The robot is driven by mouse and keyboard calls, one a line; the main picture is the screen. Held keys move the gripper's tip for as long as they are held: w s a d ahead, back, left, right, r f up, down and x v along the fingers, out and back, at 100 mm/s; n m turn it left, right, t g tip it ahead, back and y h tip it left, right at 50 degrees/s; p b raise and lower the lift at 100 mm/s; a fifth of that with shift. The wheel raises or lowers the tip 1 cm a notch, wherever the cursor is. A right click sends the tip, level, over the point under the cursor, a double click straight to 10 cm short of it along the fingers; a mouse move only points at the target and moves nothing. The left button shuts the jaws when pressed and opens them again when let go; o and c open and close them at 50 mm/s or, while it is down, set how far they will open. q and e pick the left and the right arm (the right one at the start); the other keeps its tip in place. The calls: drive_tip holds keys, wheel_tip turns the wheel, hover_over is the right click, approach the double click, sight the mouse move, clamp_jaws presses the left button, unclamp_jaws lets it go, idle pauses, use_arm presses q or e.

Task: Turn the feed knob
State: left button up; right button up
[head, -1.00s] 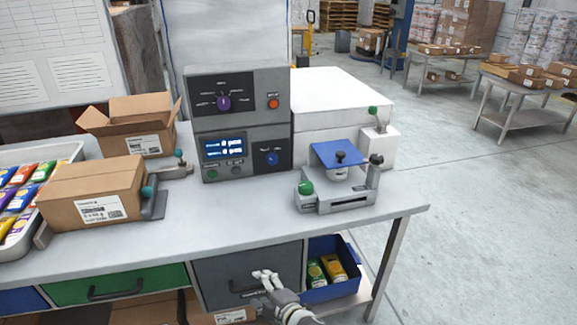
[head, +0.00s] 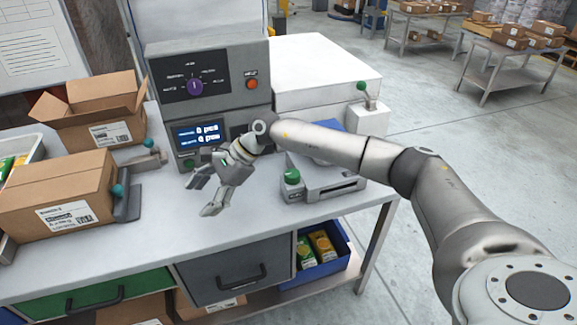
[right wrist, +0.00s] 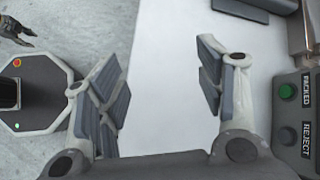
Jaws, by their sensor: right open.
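A control unit (head: 235,94) stands at the back of the bench. Its upper panel carries a purple knob (head: 194,87) with small labels around it, its pointer roughly upright. A display (head: 198,134) is lit on the lower panel. The lower panel's right part, where a blue knob showed earlier, is hidden behind my right wrist. I cannot read which knob is the feed knob. My right gripper (head: 202,196) is open and empty, above the bench in front of the lower panel, pointing down-left. In the right wrist view its fingers (right wrist: 165,88) are spread over bare bench. A dark gripper-like shape (right wrist: 16,30) shows there top left.
Green PACKED (right wrist: 286,91) and dark REJECT (right wrist: 287,136) buttons show in the right wrist view. Cartons (head: 60,192) stand left. The bench front (head: 150,240) is clear.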

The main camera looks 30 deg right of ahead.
drive_tip(key=w+d+r+n+h, duration=0.15)
drive_tip(key=d+h, duration=0.35)
drive_tip(key=d, duration=0.9)
drive_tip(key=g+h, duration=0.2)
drive_tip(key=h, duration=0.1)
approach(294, 172)
drive_tip(key=shift+n, duration=0.45)
drive_tip(key=f+p, duration=0.1)
drive_tip(key=f, duration=0.4)
drive_tip(key=f+p, duration=0.1)
drive_tip(key=f, duration=0.2)
drive_tip(key=shift+w+a+f+p, duration=0.1)
drive_tip(key=shift+a+p, duration=0.15)
drive_tip(key=shift+p, duration=0.05)
use_arm(q)
drive_tip(key=shift+s+r, duration=0.15)
drive_tip(key=shift+r, duration=0.55)
drive_tip(key=shift+s+r, duration=0.1)
drive_tip(key=shift+r, duration=0.55)
use_arm(e)
drive_tip(key=shift+f, duration=0.7)
drive_tip(key=c, duration=1)
drive_tip(key=shift+c, duration=0.2)
